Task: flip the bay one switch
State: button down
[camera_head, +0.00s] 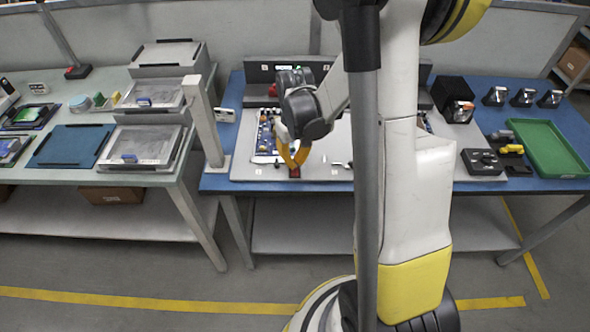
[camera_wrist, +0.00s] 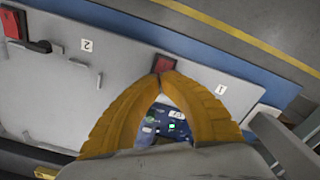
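A small red switch (camera_wrist: 163,63) sits near the front edge of the light grey panel (camera_wrist: 120,85), between the labels "1" (camera_wrist: 220,89) and "2" (camera_wrist: 87,45). In the head view the red switch (camera_head: 294,174) shows just below my gripper (camera_head: 292,163). My gripper's curved yellow fingers (camera_wrist: 164,76) come together at their tips, right at the switch, with nothing visible held between them. I cannot tell whether the tips touch the switch. A blue circuit board (camera_wrist: 168,122) shows through the gap between the fingers.
Another red switch (camera_wrist: 14,24) with a black lever is beyond label "2". The panel lies on a blue table (camera_head: 214,182). A green tray (camera_head: 550,147) and a black box (camera_head: 452,92) stand at the right. A grey post (camera_head: 203,122) rises left of the panel.

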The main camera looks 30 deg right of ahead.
jog(key=shift+f+b, duration=0.6)
jog(key=shift+f, duration=0.15)
jog(key=shift+r, duration=0.15)
jog(key=shift+r+p, duration=2.55)
jog(key=shift+r, duration=0.85)
